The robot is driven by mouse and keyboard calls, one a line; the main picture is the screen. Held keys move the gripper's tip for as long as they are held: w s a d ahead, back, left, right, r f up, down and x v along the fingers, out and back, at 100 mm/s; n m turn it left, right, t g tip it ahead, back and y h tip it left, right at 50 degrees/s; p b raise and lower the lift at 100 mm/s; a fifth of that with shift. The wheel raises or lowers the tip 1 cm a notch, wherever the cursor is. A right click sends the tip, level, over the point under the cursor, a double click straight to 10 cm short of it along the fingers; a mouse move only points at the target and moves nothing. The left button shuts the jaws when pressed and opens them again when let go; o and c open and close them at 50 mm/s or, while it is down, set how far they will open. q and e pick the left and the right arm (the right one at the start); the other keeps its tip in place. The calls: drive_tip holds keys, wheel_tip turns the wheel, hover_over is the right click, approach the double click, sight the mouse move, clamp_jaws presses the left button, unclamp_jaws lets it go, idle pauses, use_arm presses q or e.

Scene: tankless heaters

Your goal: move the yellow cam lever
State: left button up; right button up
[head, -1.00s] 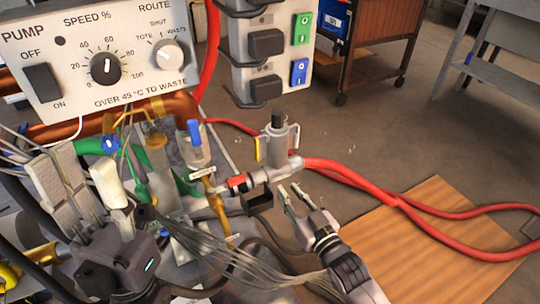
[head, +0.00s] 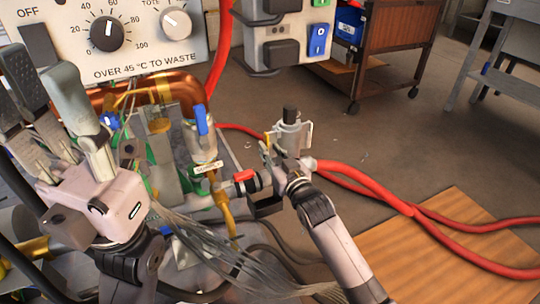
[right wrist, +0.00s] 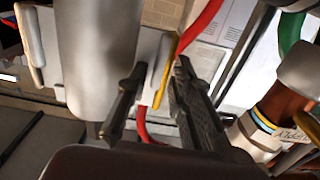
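The yellow cam lever (head: 268,138) is a thin strip on the left side of a grey metal coupling (head: 291,135) with a dark top. In the right wrist view the yellow lever (right wrist: 166,68) stands beside a pale plate, between my right gripper's two dark fingers (right wrist: 160,75). These fingers are apart, with visible gaps, so I see no firm hold. In the head view my right gripper (head: 281,158) is at the coupling's base and partly covers it. My left gripper (head: 48,95) points up at the left, fingers apart, with nothing seen between them.
A red hose (head: 390,198) runs right from the coupling. A red-handled valve (head: 245,177) and a blue-handled valve (head: 203,130) stand to the left. The pump panel (head: 120,35) and a switch box (head: 285,45) hang above. Loose grey cables (head: 215,245) cross the front.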

drive_tip(key=shift+w+a, duration=0.15)
drive_tip(key=shift+w, duration=0.2)
drive_tip(key=shift+c, duration=0.2)
clamp_jaws()
idle(0.4)
